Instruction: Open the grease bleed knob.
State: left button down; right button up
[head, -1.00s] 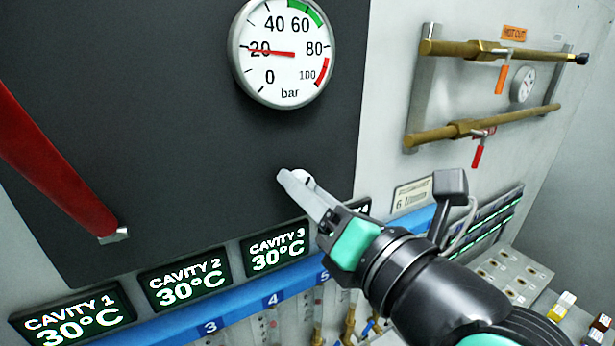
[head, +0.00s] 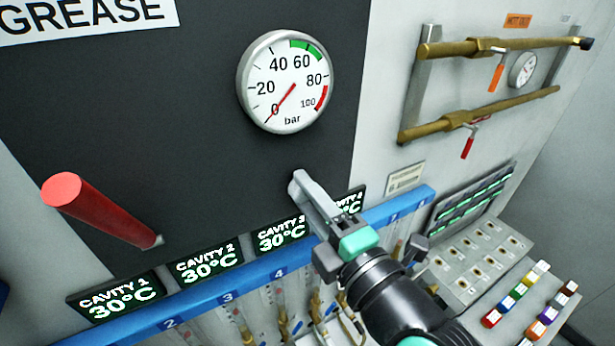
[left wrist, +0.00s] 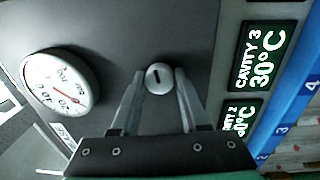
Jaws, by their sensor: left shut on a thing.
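The grease bleed knob (left wrist: 159,78) is a small round pale knob with a dark slot on the dark grease panel (head: 200,150). In the left wrist view it sits between the two fingertips of my left gripper (left wrist: 158,84). The left gripper (head: 302,190) is shut on the knob; in the head view the fingers mostly cover it. The round pressure gauge (head: 286,82) is above the knob, its red needle close to 0 bar. It also shows in the left wrist view (left wrist: 62,82). My right gripper is not in view.
A red lever handle (head: 95,205) sticks out from the panel at the left. Cavity displays (head: 208,266) and a blue rail (head: 250,285) run below the knob. Brass pipes with valves (head: 480,115) are on the wall at the right. Colored blocks (head: 515,295) lie at the lower right.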

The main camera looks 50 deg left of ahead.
pick_arm(q)
jog(key=shift+r+m+p, duration=0.1)
jog(key=shift+m+p, duration=0.95)
jog(key=shift+m, duration=0.05)
jog(key=shift+c, duration=2.2)
grip_release()
jog(key=b+v, duration=0.3)
jog(key=v, duration=0.8)
jog(key=shift+d+b, duration=0.3)
jog(key=shift+s, duration=0.15)
